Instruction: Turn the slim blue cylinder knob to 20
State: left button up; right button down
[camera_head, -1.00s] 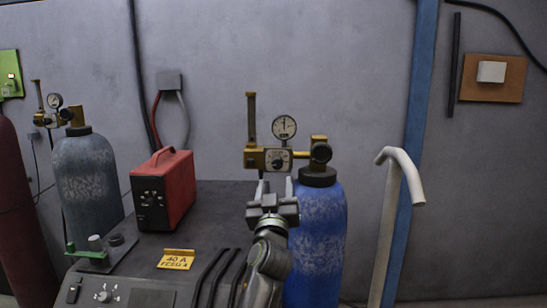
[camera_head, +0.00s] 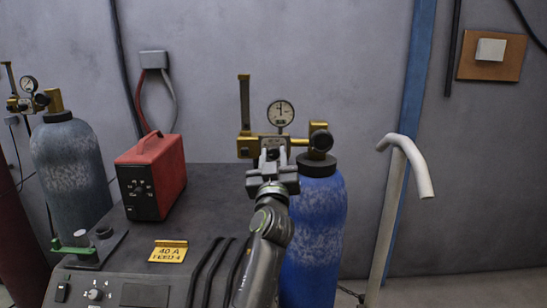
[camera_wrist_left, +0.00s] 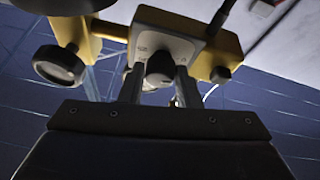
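The slim blue cylinder (camera_head: 318,225) stands upright right of the machine, with a brass regulator (camera_head: 246,147) on top. A round gauge (camera_head: 280,112) sits above the regulator, its needle pointing about straight up. My left gripper (camera_head: 273,153) is raised in front of the regulator's dial face and hides the knob in the head view. In the left wrist view the dark knob (camera_wrist_left: 160,66) lies between the tips of my open left fingers (camera_wrist_left: 160,75), with a narrow gap visible. Contact cannot be made out. The dial numbers are unreadable. My right gripper is out of view.
A grey welding machine (camera_head: 215,190) carries a red box (camera_head: 152,178) and a yellow tag (camera_head: 167,253). A second, grey cylinder (camera_head: 72,165) with its own regulator stands at left. A pale bent handle (camera_head: 393,200) rises right of the blue cylinder.

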pick_arm(q)
jog(key=c, duration=0.4)
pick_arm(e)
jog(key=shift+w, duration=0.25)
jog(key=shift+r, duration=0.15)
